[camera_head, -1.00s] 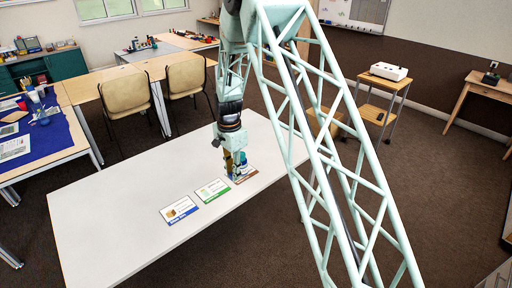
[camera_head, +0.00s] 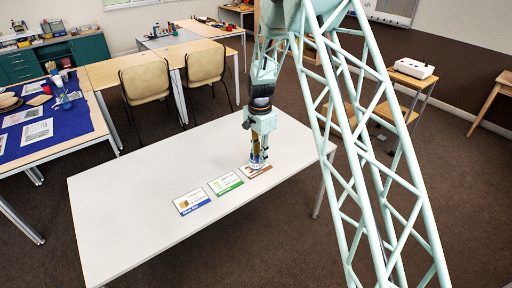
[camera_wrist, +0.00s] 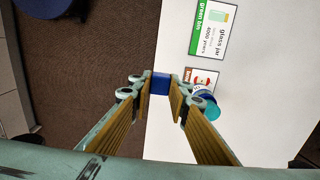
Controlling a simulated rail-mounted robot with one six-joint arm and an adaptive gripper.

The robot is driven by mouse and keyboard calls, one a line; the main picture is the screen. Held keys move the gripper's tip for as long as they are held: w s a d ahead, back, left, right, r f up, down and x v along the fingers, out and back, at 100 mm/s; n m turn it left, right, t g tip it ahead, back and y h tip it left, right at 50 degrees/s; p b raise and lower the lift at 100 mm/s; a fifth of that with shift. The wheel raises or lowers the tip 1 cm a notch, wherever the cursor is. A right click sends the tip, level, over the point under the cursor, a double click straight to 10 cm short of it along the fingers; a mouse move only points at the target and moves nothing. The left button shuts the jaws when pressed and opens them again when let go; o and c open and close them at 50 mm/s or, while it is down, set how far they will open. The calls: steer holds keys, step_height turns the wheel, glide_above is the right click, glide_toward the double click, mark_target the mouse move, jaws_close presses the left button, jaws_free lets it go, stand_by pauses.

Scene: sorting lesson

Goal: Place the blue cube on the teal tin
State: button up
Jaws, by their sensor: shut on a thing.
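In the wrist view, a blue cube (camera_wrist: 161,83) sits between the fingertips of my gripper (camera_wrist: 160,90), which is shut on it. To the right of the right finger is a round teal tin (camera_wrist: 210,108) with a blue and white part, partly hidden by the finger. The cube and tin appear apart in this view; the height between them cannot be told. In the head view, my gripper (camera_head: 258,162) points down over the white table, near the brown-edged card; the cube and tin cannot be told apart there.
On the white table (camera_head: 130,215) lie a blue-edged card (camera_head: 192,202), a green-edged card (camera_head: 225,184) and a brown-edged card (camera_head: 257,172). The left part of the table is clear. Two chairs (camera_head: 147,90) stand beyond it. The dark floor shows beside the table in the wrist view.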

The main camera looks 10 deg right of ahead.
steer(key=w, duration=0.5)
steer(key=w+d+f, duration=0.1)
steer(key=w, duration=0.4)
steer(key=w+p, duration=0.1)
steer(key=w, duration=0.4)
steer(key=shift+w+d+f, duration=0.25)
steer(key=shift+w, duration=0.1)
steer(key=shift+f+p, duration=0.3)
steer(key=shift+f, duration=1.45)
steer(key=o, duration=0.5)
steer(key=shift+f, duration=0.1)
steer(key=shift+o, duration=1)
step_height(320, 180, up, 12)
steer(key=shift+b, duration=0.3)
